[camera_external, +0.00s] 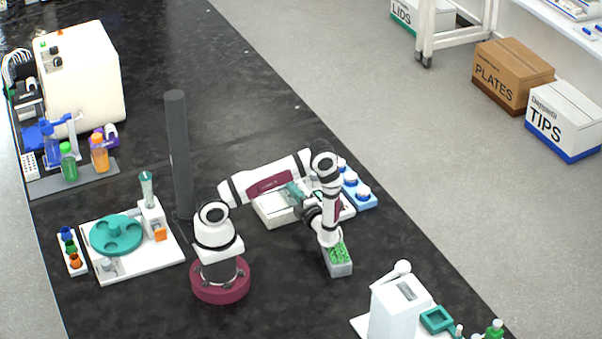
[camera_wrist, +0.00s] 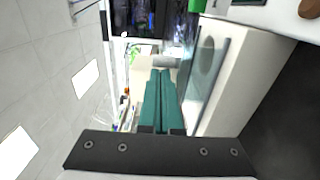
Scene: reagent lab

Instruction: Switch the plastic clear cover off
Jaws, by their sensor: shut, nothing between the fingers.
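My gripper (camera_wrist: 161,72) shows in the wrist view with its two teal fingers pressed together and nothing between them. In the external view my gripper (camera_external: 293,187) is over a low white device (camera_external: 273,211), largely hidden by my arm. A see-through panel (camera_wrist: 208,76), which looks like the clear cover, stands just right of the fingers in the wrist view, beside a white body (camera_wrist: 240,72). A small pale cylinder (camera_wrist: 166,61) is right at the fingertips; I cannot tell whether they touch it. The cover cannot be made out in the external view.
A rack of blue-capped bottles (camera_external: 358,188) stands right of the device. A grey box with green contents (camera_external: 339,260) is below my wrist. A dark post (camera_external: 178,150) rises at the left. A white machine (camera_external: 400,305) stands at lower right. The upper middle bench is clear.

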